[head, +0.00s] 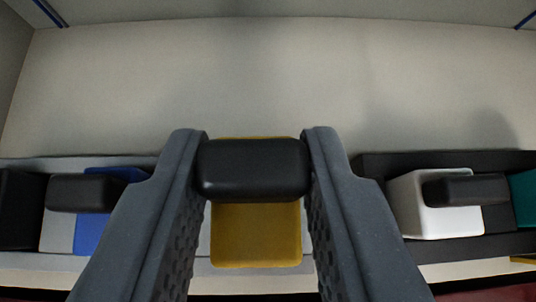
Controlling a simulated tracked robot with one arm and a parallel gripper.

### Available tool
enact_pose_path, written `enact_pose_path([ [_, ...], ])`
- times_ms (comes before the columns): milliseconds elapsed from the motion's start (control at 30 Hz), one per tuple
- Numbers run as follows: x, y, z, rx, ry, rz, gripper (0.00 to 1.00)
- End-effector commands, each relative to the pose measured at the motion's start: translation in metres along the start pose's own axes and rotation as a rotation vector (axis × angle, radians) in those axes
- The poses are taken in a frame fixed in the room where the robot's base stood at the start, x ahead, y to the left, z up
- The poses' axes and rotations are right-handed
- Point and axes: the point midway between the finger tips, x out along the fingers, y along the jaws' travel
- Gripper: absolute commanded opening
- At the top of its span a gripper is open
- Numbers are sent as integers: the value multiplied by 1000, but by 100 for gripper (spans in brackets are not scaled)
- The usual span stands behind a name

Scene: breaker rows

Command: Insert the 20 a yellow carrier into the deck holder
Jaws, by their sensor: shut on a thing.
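The yellow carrier (256,238) is in the lower middle of the head view, with a black grip bar (253,170) across its top. My gripper (253,165) has one finger on each side of this bar and is shut on it. The carrier is in line with a row of holders. A light grey holder strip (75,163) runs to the left and a black one (400,160) to the right. The underside of the carrier is hidden, so I cannot tell whether it is seated in a holder or above it.
On the left are a blue and grey carrier (93,232) with a black bar and a black block (18,210). On the right are a white carrier (432,212) with a black bar and a teal block (524,198). The pale panel (255,75) behind is bare.

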Motion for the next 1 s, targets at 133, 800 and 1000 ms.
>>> enact_pose_path([
  [133, 13, -1, 19, 2, -4, -3, 3],
  [800, 22, 0, 31, 1, -1, 0, 49],
  [1000, 22, 0, 30, 1, -1, 0, 49],
])
